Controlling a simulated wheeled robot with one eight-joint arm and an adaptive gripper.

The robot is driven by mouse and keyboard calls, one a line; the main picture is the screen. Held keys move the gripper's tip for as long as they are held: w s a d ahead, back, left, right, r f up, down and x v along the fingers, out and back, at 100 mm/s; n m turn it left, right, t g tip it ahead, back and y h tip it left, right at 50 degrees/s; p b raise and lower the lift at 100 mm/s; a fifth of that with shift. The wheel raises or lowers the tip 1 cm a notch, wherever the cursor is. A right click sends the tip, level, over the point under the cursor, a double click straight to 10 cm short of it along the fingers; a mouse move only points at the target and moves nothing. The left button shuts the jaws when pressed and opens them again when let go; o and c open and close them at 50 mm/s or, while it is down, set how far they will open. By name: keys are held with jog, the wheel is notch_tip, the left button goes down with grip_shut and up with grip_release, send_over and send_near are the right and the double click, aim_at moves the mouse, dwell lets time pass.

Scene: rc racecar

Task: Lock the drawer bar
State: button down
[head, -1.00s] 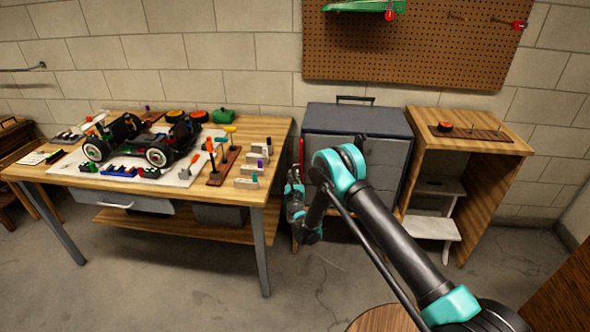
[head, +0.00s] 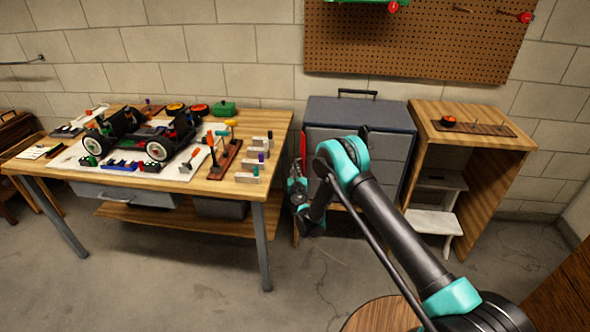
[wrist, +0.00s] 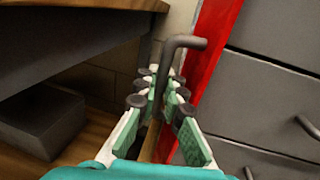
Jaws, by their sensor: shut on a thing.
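The red drawer bar (wrist: 208,72) stands upright but tilted in the wrist view, along the left edge of the grey drawer cabinet (wrist: 275,95). A dark grey bent rod (wrist: 184,43), like a handle, shows just left of the bar. My gripper (wrist: 163,88) has its green-padded fingers on both sides of this rod and is shut on it. The rod's bent top sticks out past the fingertips. In the head view the red bar (head: 303,146) shows as a thin strip at the cabinet's left side (head: 360,112). My gripper (head: 297,186) is low beside it, partly hidden by my arm.
A workbench (head: 268,140) with a model car (head: 140,135) and tools stands close on the left. An open wooden shelf unit (head: 480,140) with a white step stool (head: 435,220) is to the right. A round wooden stool top (head: 375,318) is at the front.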

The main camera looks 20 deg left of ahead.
jog(key=d+n+g+y, duration=0.1)
jog(key=n+g+y, duration=0.2)
jog(key=n+g, duration=0.1)
jog(key=w+d+n+g+y, duration=0.1)
jog(key=n+g+y, duration=0.2)
jog(key=g+y, duration=0.1)
jog(key=d+n+g+y, duration=0.2)
jog(key=n+g+y, duration=0.1)
jog(key=g, duration=0.3)
jog(key=shift+w+n+g, duration=0.15)
jog(key=shift+n+g, duration=0.15)
jog(key=shift+n, duration=0.5)
jog(key=c, duration=1.9)
grip_release()
jog(key=shift+d, duration=0.15)
jog(key=d, duration=0.8)
jog(key=s+d, duration=0.1)
jog(key=d, duration=0.2)
jog(key=shift+d, duration=0.4)
